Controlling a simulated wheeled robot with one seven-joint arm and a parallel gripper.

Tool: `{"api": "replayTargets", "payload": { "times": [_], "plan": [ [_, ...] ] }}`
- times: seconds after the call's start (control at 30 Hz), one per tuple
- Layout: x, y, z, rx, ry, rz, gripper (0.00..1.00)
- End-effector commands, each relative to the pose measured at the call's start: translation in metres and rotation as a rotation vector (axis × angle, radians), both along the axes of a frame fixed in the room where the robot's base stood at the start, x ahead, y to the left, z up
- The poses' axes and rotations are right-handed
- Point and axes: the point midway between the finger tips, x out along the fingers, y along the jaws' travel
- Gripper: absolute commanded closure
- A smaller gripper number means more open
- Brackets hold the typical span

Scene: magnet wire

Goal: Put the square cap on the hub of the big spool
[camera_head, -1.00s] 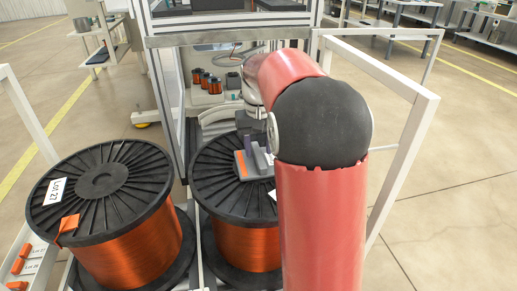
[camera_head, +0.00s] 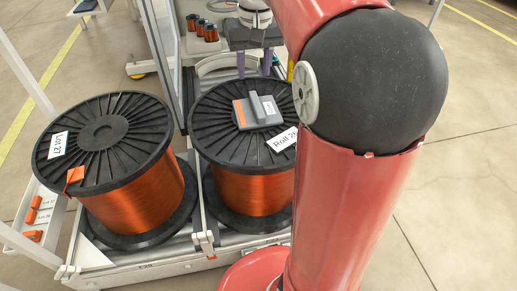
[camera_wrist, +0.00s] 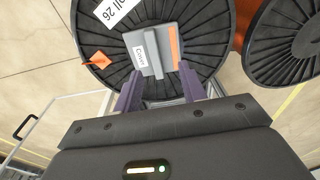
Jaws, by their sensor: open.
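The square grey cap (camera_head: 258,111), with a raised grip bar and an orange strip along one edge, lies over the hub at the middle of the right big spool (camera_head: 215,128). In the wrist view the cap (camera_wrist: 168,28) bears a small white label, and the spool (camera_wrist: 215,60) shows under it. The cap hides the hub; I cannot tell whether it is fully seated. My gripper (camera_head: 254,66) is open and empty, behind the cap in the head view and apart from it. In the wrist view its purple fingers (camera_wrist: 160,80) point toward the cap with a gap between them.
A second big spool (camera_head: 130,185) of copper wire labelled Lot 27 stands at the left. Several small spools (camera_head: 203,28) stand behind. A paper label (camera_head: 283,139) lies on the right flange. A metal frame and cart (camera_head: 150,270) surround the spools.

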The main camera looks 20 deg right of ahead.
Motion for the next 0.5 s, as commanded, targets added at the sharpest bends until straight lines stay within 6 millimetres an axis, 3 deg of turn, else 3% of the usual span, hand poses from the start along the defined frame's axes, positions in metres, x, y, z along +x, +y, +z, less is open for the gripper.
{"api": "replayTargets", "payload": {
  "times": [0.03,0.17,0.3,0.5],
  "plan": [
    [-0.021,0.011,0.003,-0.002,-0.038,0.017,0.59],
    [-0.07,0.034,-0.004,-0.01,-0.131,0.054,0.59],
    [-0.121,0.056,-0.023,-0.021,-0.231,0.096,0.59],
    [-0.176,0.074,-0.061,-0.037,-0.344,0.142,0.59]
  ]
}}
